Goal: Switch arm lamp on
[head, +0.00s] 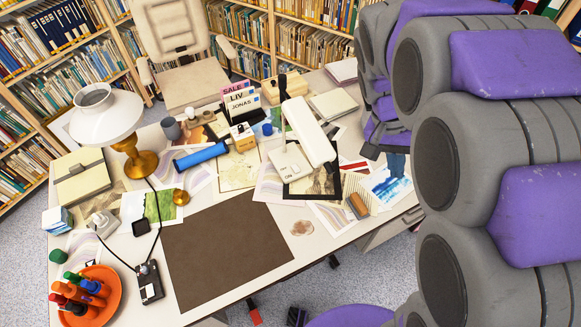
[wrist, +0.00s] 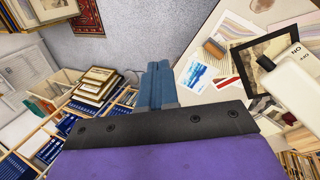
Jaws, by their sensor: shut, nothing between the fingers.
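The white arm lamp (head: 309,132) stands on the desk, with its long head folded low over its base. The base (head: 291,163) carries an ON label. The lamp also shows at the right edge of the wrist view (wrist: 300,85), with its ON and OFF markings upside down. My gripper (head: 396,168) is to the right of the lamp, apart from it, near the desk's right side. In the wrist view my gripper's blue fingers (wrist: 158,68) are together and empty, pointing past the desk edge toward the floor.
A brass lamp with a white shade (head: 105,116) stands at the desk's left. A blue cylinder (head: 201,156), a card holder (head: 243,103) and a framed print (head: 312,183) lie around the arm lamp. A brown mat (head: 222,255) leaves the front middle clear. Bookshelves stand behind.

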